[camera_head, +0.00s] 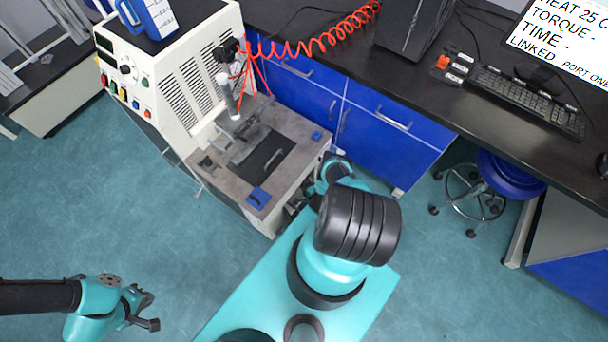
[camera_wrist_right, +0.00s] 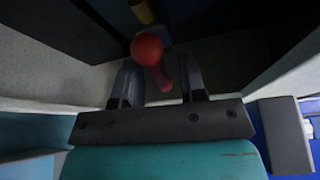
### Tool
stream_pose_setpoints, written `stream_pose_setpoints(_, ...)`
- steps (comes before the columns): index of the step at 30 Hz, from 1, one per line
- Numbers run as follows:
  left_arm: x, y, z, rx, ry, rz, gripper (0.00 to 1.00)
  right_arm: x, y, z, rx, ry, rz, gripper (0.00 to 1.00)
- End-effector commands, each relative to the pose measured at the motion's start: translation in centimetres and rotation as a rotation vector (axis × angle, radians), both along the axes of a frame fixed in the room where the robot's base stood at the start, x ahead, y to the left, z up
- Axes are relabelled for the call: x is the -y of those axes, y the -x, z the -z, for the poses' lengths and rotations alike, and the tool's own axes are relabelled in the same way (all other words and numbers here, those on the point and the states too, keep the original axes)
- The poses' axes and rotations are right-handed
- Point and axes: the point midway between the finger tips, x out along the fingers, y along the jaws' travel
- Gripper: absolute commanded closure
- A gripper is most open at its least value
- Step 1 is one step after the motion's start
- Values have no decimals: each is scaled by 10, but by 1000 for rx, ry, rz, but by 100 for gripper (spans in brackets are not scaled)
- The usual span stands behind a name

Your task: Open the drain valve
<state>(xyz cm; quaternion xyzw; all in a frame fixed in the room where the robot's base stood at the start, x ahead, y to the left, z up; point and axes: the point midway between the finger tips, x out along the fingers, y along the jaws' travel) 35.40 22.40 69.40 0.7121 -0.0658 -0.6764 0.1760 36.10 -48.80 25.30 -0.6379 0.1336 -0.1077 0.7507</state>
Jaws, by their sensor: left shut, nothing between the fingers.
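The drain valve shows in the right wrist view as a red handle with a round knob (camera_wrist_right: 147,48) and a narrower stem that runs down between the fingers. My right gripper (camera_wrist_right: 158,75) is open, with one finger on each side of the red handle. I cannot tell whether either finger touches it. In the head view the valve and the right gripper's fingers are hidden behind my right arm, beside the machine's front corner. My left gripper (camera_head: 148,312) is shut and empty above the floor at the lower left, far from the machine.
The white rheometer (camera_head: 165,75) stands at the upper middle with a grey work plate (camera_head: 215,165) in front. Blue cabinets (camera_head: 390,125) under a black bench run along the right. A blue stool (camera_head: 510,175) stands there. Pale panels flank the right gripper closely. Floor at left is clear.

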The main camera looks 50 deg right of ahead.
Motion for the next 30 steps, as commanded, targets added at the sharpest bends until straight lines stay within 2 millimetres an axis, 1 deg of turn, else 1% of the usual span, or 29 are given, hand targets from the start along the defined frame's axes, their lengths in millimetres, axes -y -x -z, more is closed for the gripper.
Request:
stream_pose_setpoints(5, 0, 0, 0, 0, 0, 0, 100, -1, 3, 0, -2, -1, 0, 62)
stream_pose_setpoints(8, 0, 0, 0, 0, 0, 0, 100, -4, 10, 0, -2, -3, 0, 62)
stream_pose_setpoints(11, 0, 0, 0, 0, 0, 0, 100, -7, 23, -1, -3, -3, 3, 62)
stream_pose_setpoints(21, 0, 0, 0, 0, 0, 0, 100, -28, 83, -5, -4, -3, 4, 62)
stream_pose_setpoints(30, 0, 0, 0, 0, 0, 0, 100, -45, 131, -8, -2, -3, 5, 62)
